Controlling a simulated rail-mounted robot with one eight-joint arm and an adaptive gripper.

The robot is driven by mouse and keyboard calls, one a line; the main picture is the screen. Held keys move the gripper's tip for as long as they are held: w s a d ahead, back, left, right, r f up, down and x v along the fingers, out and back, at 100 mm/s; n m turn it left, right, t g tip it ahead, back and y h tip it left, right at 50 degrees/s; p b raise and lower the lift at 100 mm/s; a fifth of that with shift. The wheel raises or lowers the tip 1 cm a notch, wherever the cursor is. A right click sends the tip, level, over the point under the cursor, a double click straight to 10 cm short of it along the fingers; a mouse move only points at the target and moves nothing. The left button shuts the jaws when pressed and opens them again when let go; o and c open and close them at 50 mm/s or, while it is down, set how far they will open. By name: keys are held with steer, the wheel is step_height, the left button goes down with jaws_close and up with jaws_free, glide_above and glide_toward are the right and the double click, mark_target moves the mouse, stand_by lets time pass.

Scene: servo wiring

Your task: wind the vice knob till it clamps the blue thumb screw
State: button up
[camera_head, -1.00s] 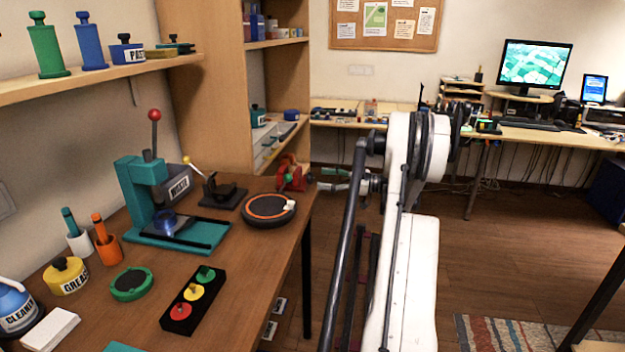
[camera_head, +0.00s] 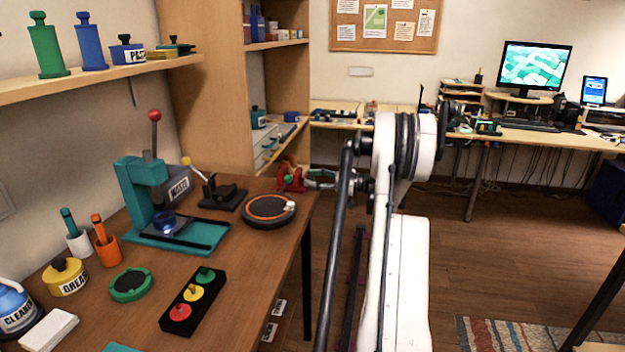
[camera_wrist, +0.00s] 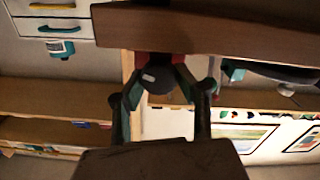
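The red vice (camera_head: 288,179) stands at the far right edge of the workbench in the head view. Its dark round knob (camera_wrist: 157,79), with a pale mark, shows in the wrist view. My gripper (camera_head: 314,179) is at the vice's right side, beyond the table edge. In the wrist view my gripper (camera_wrist: 158,74) has its teal-padded fingers spread, one on each side of the knob. I cannot tell whether either finger touches it. I cannot make out the blue thumb screw in the vice.
A round dark turntable with an orange ring (camera_head: 269,209) sits just in front of the vice. A teal press (camera_head: 145,190) and a black stand (camera_head: 222,193) are to the left. The workbench (camera_head: 262,262) is clear at front right. Open floor lies right of it.

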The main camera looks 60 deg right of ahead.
steer(key=shift+c, duration=0.9)
steer(key=shift+m, duration=0.4)
steer(key=shift+f+m+b, duration=0.1)
steer(key=shift+m+b, duration=0.45)
steer(key=shift+m, duration=0.45)
steer(key=shift+d+m+b, duration=0.1)
steer(key=shift+m+b, duration=0.35)
steer(key=shift+m, duration=1.15)
steer(key=o, duration=1.2)
steer(key=shift+c, duration=0.2)
